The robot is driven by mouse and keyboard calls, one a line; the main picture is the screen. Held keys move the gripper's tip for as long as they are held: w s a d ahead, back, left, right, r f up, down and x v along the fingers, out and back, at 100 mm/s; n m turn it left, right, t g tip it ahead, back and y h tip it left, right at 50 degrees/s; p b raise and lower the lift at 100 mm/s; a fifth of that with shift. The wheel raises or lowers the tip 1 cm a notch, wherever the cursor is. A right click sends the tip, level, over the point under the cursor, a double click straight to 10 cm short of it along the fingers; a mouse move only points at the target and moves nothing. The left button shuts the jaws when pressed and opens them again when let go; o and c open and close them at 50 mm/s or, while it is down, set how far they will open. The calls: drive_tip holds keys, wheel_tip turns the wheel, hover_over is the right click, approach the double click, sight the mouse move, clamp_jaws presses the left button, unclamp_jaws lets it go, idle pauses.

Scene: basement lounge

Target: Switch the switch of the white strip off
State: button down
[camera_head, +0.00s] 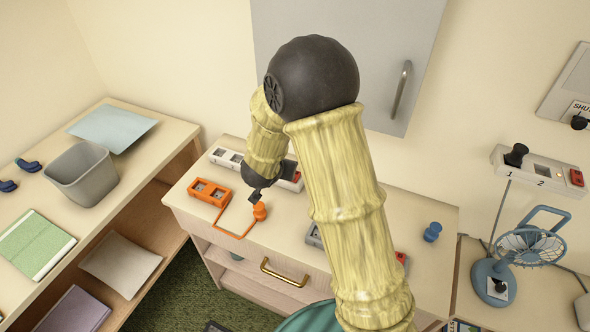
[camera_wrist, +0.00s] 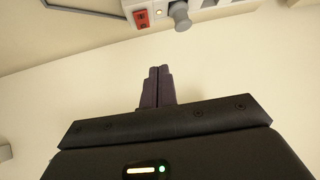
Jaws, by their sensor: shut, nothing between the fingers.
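The white strip (camera_head: 222,157) lies at the back of the cabinet top, its middle hidden behind my arm. Its red switch (camera_head: 297,177) shows at the right end. In the wrist view the white strip (camera_wrist: 205,10) is at the top edge, cut off, with the red switch (camera_wrist: 141,18), a lit amber light beside it and a grey plug (camera_wrist: 181,16). My gripper (camera_head: 254,198) points down over the cabinet, in front of the strip. In the wrist view its fingers (camera_wrist: 158,72) are together and empty, apart from the switch.
An orange strip (camera_head: 208,192) and orange plug (camera_head: 260,211) with cord lie near my gripper. A grey strip (camera_head: 313,236) is partly behind my arm. A blue plug (camera_head: 432,232) stands at right. Another strip (camera_head: 540,172) with a red switch is on the wall above a fan (camera_head: 530,245).

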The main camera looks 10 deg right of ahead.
drive_tip(key=shift+d+f+m+g+h, duration=0.3)
drive_tip(key=shift+f+m+h, duration=0.35)
drive_tip(key=shift+h, duration=0.45)
drive_tip(key=shift+f, duration=0.1)
drive_tip(key=p+x, duration=0.1)
drive_tip(key=x, duration=0.8)
drive_tip(key=shift+w+d+f, duration=0.15)
drive_tip(key=shift+w+f, duration=0.05)
drive_tip(key=f, duration=0.2)
drive_tip(key=f+p, duration=0.1)
drive_tip(key=shift+w+d, duration=0.15)
drive_tip(key=shift+w, duration=0.15)
drive_tip(key=shift+f, duration=0.6)
drive_tip(key=shift+w, duration=0.1)
